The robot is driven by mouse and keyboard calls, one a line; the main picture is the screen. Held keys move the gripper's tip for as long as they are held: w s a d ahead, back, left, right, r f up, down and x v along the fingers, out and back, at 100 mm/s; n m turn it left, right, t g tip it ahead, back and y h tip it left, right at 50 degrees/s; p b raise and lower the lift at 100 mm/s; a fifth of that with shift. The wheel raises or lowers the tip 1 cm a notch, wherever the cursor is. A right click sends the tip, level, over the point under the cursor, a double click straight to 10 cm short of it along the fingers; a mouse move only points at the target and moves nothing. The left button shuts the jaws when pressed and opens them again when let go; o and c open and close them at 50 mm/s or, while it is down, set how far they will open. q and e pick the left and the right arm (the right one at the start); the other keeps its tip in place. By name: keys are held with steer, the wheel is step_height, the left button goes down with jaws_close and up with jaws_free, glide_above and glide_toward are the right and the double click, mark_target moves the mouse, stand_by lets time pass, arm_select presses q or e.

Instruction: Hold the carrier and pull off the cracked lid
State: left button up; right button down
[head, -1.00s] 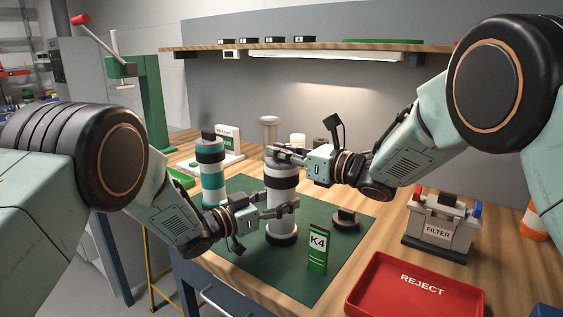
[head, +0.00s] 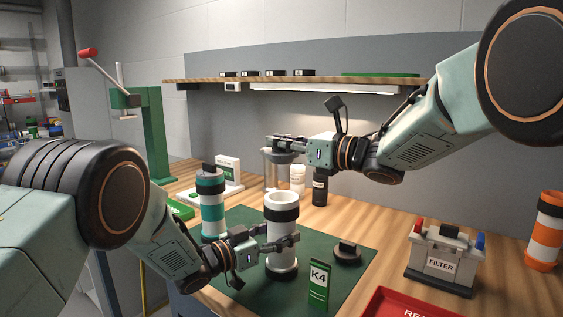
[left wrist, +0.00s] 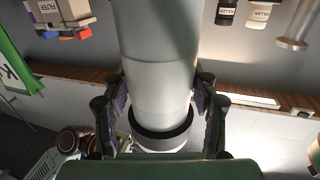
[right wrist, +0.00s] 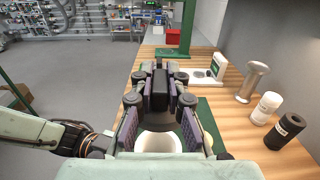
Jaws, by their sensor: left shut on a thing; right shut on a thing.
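The carrier (head: 282,235), a pale tube with a black upper band, stands upright on the green mat (head: 235,282). Its top is open. My left gripper (head: 276,240) is shut around its middle; the left wrist view shows the tube (left wrist: 160,65) between both fingers. My right gripper (head: 282,145) is above the carrier, apart from it. In the right wrist view it is shut on a dark block, the cracked lid's grip (right wrist: 160,92), with the carrier's pale open rim (right wrist: 158,142) beyond. The lid's crack cannot be made out.
A teal-banded carrier (head: 212,205) stands left of the held one. A dark knobbed disc (head: 347,253) and a green K4 card (head: 319,285) are at right on the mat. A shelf (head: 340,80) hangs behind.

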steer(key=shift+r, duration=0.3)
arm_select(q)
steer(key=o, duration=1.4)
steer(key=v, duration=1.2)
steer(key=shift+w+d, duration=0.1)
